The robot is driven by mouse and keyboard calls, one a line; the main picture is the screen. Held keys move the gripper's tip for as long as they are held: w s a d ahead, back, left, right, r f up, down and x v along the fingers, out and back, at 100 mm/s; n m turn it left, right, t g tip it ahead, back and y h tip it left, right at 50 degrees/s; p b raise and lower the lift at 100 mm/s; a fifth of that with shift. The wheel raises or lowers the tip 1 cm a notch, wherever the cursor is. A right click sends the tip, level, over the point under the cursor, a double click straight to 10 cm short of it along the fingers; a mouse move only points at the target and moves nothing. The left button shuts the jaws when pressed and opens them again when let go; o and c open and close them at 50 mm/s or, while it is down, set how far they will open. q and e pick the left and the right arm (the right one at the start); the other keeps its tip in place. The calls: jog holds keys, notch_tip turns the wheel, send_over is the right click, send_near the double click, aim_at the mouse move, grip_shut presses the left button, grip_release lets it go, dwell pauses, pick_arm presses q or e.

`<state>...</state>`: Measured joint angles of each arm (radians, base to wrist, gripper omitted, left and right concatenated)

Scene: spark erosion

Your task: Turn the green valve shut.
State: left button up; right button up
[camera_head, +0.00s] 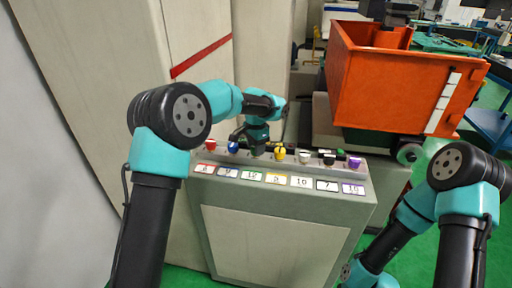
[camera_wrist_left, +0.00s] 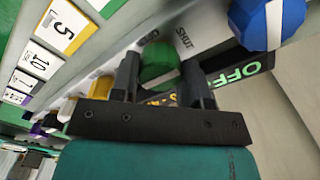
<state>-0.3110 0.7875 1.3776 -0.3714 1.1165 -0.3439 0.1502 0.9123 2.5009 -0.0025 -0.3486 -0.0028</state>
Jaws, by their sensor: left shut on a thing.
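The green valve (camera_wrist_left: 158,62) is a round knob on the control panel, seen in the left wrist view between my left gripper's fingers. My left gripper (camera_head: 257,152) is shut on it; in the wrist view its dark fingers (camera_wrist_left: 160,82) stand on either side of the knob. Beside the knob the panel carries the word SHUT and a green OFF mark (camera_wrist_left: 245,75). My right gripper is not visible; only its arm shows at the right.
A blue valve (camera_head: 233,147) is close on the left and a yellow valve (camera_head: 280,153) close on the right. Red (camera_head: 210,145), white (camera_head: 305,157), black (camera_head: 329,159) and purple (camera_head: 355,162) valves share the row. An orange bin (camera_head: 390,85) stands behind right.

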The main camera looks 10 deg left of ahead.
pick_arm(q)
jog(key=o, duration=0.9)
jog(key=shift+o, duration=0.2)
jog(key=shift+r, duration=0.1)
notch_tip(320, 180, up, 17)
jog(key=shift+r, duration=0.15)
dwell(0.3)
